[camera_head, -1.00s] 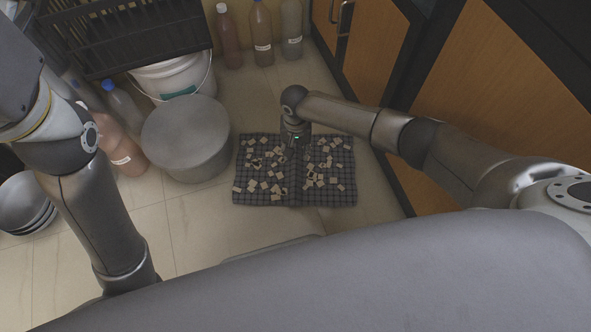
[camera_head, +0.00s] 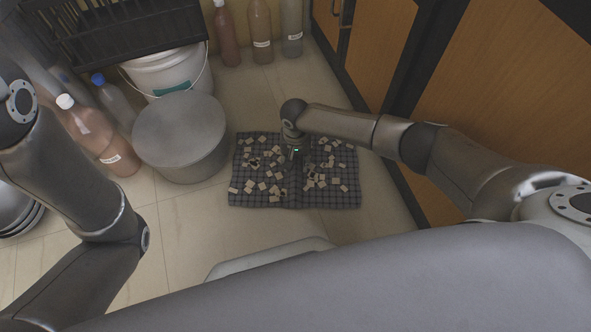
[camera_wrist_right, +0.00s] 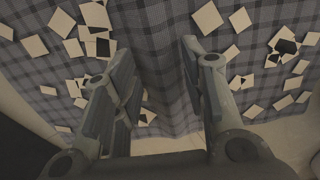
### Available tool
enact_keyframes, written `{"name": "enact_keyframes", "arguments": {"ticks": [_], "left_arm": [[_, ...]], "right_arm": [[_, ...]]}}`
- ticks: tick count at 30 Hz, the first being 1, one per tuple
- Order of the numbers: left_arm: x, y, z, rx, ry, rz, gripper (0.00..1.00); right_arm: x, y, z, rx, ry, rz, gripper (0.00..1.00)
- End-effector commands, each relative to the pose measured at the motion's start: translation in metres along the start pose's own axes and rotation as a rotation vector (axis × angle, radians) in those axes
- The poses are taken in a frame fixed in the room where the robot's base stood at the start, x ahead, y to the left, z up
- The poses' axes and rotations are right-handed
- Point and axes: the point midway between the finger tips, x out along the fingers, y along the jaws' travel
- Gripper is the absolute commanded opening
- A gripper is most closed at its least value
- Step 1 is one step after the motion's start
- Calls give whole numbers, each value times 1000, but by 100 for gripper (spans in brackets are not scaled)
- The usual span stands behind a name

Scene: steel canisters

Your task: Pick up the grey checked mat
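The grey checked mat (camera_head: 325,200) lies on the tiled floor in the middle of the head view, with many small pale square pieces scattered over it and a few dark ones. In the right wrist view the mat (camera_wrist_right: 165,25) fills the upper part, and a raised crease runs between my fingers. My right gripper (camera_head: 294,154) is over the mat's middle. In the wrist view its two fingers (camera_wrist_right: 158,58) are apart, on either side of the crease; I cannot tell whether they touch the cloth. My left arm shows at the left, but its gripper is out of view.
A grey round canister (camera_head: 181,135) stands left of the mat, before a white bucket (camera_head: 170,75) under a dark rack (camera_head: 120,30). Bottles (camera_head: 95,130) stand left and behind. Wooden cabinets (camera_head: 378,45) line the right. Bare floor (camera_head: 190,230) lies left-front of the mat.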

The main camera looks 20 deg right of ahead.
Motion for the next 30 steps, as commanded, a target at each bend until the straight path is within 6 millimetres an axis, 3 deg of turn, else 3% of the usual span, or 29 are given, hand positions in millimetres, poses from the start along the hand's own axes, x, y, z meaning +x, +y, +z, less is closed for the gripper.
{"name": "enact_keyframes", "arguments": {"ticks": [10, 19, 30], "left_arm": [[2, 1, -3, 1, 10, 3, 18], [2, 1, -4, 1, 11, 4, 18], [2, 1, -4, 1, 11, 4, 18]], "right_arm": [[3, 0, 0, 0, 0, 0, 39], [3, 0, 0, 0, 0, 0, 1], [2, 0, 0, 0, 1, 0, 0]]}}
